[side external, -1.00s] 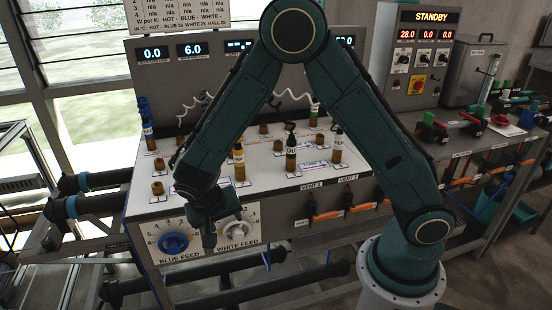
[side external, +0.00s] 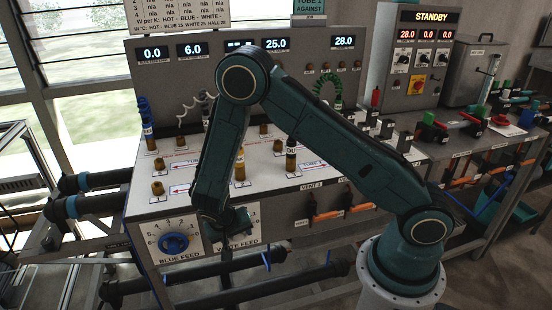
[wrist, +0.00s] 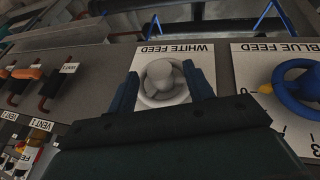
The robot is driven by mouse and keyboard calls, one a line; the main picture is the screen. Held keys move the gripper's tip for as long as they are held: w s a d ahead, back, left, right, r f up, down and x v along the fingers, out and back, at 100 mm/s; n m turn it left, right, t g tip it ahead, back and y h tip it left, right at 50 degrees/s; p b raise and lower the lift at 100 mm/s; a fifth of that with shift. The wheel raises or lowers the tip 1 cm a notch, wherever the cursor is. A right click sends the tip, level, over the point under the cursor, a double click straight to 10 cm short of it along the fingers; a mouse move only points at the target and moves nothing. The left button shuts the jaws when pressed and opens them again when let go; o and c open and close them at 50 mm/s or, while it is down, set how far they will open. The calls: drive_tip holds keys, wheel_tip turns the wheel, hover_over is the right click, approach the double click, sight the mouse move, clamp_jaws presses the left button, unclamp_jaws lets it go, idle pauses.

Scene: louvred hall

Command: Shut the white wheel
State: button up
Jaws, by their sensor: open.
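The white wheel (wrist: 164,82) sits on the WHITE FEED plate (wrist: 205,62) in the wrist view, which appears upside down. My gripper (wrist: 160,88) is open, with one finger on each side of the wheel's middle. I cannot tell whether the fingers touch it. In the side view my gripper (side external: 226,222) is in front of the WHITE FEED plate (side external: 242,236) and hides the wheel. The wheel's pointer and setting cannot be read.
The blue wheel (wrist: 296,88) is close beside the white one; it also shows in the side view (side external: 174,243). Orange-handled vent valves (wrist: 50,82) are on the panel's other side. Pipes (side external: 240,291) run below the panel.

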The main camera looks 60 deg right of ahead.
drive_tip(key=shift+d+f, duration=0.25)
drive_tip(key=shift+f, duration=0.2)
drive_tip(key=shift+c, duration=0.4)
drive_tip(key=c, duration=0.9)
